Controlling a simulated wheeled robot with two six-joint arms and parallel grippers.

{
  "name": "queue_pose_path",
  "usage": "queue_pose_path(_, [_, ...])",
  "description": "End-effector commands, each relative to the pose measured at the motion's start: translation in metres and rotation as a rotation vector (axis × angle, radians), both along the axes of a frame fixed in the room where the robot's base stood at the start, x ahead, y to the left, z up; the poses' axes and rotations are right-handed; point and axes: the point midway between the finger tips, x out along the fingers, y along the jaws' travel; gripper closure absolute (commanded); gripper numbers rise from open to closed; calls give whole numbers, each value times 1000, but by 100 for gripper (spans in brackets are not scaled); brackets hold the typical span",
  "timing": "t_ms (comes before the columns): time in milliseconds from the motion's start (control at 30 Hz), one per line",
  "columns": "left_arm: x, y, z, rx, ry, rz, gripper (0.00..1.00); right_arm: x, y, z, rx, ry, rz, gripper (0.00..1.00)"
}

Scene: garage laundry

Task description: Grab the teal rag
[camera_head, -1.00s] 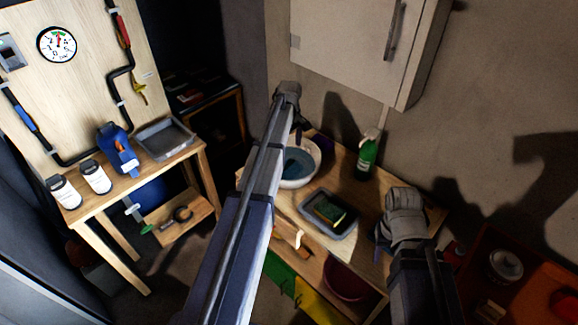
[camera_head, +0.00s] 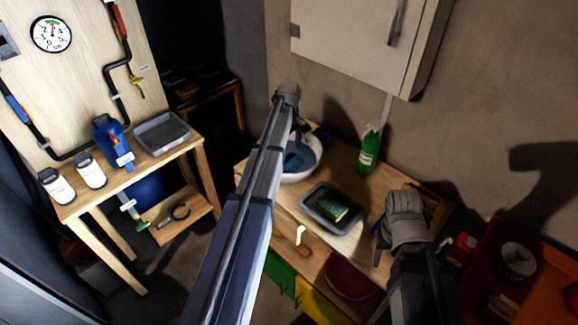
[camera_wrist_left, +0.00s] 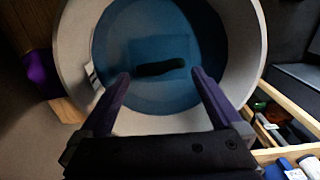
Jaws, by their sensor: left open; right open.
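A white basin (camera_wrist_left: 74,45) with blue inside fills much of the left wrist view. A teal square patch (camera_wrist_left: 150,50), which looks like the rag, lies inside it with a dark oblong thing (camera_wrist_left: 162,69) over it. My left gripper (camera_wrist_left: 160,76) is open and empty, its two fingers pointing over the basin. Whether they touch anything is unclear. In the head view the basin (camera_head: 312,170) stands on the wooden bench, partly hidden by my left arm. My right gripper (camera_head: 380,232) is open above the bench's right part, away from the basin.
A grey tray (camera_head: 316,213) with a green-and-yellow sponge (camera_head: 333,207) sits in front of the basin. A green spray bottle (camera_head: 368,150) stands behind. A wall cabinet (camera_head: 350,40) hangs above. A side table (camera_head: 130,178) with bottles is at left.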

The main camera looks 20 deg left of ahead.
Motion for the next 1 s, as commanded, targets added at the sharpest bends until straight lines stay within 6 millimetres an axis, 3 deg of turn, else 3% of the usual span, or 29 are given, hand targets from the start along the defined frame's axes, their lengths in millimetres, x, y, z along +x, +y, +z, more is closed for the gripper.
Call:
queue_pose_path(33, [1, 1, -14, 0, 0, 0, 0, 0, 0, -14, 0, 0, 0, 50])
queue_pose_path(200, [1, 1, -30, 0, 0, 0, 0, 0, 0, -30, 0, 0, 0, 50])
queue_pose_path(500, [1, 1, -29, 0, 0, 0, 1, 0, 0, -29, 0, 0, 0, 50])
queue_pose_path(1000, [1, 1, -29, 0, 0, 0, 57, 0, 0, -29, 0, 0, 0, 50])
